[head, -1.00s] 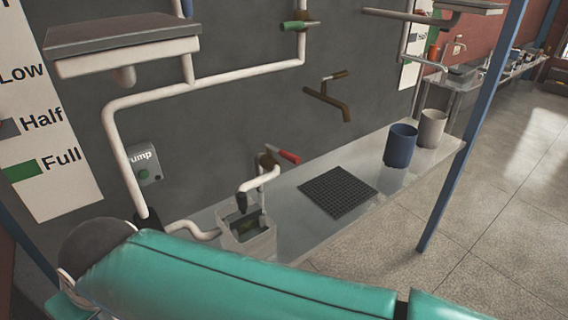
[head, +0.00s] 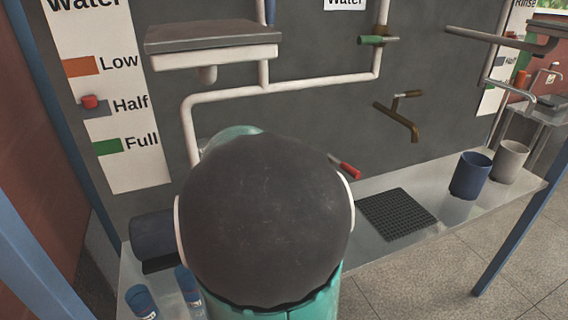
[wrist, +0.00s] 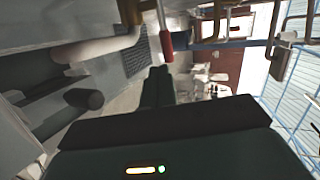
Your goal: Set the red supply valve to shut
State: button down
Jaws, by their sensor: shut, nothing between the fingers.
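The red supply valve's lever (head: 350,171) shows just right of my arm in the head view, pointing down and to the right. Its valve body and most of the pipe are hidden behind my arm. In the wrist view the red handle (wrist: 166,46) hangs near the top centre, on a pale metal stem. My gripper (wrist: 159,72) shows in the wrist view as dark fingers held together, with nothing between them. The fingertips lie just below the red handle in the picture; I cannot tell whether they touch it. My arm hides the gripper in the head view.
A green-handled valve (head: 376,40) sits on the upper pipe, with a brass tap (head: 404,112) below. A black grid (head: 397,216), a blue cup (head: 470,176) and a grey cup (head: 510,161) stand on the metal counter (head: 440,210). A level sign (head: 125,165) hangs left.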

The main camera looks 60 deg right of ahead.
jog(key=s+x, duration=0.1)
jog(key=x, duration=0.9)
jog(key=shift+s+g, duration=0.15)
jog(key=shift+g, duration=0.15)
jog(key=shift+s+a, duration=0.1)
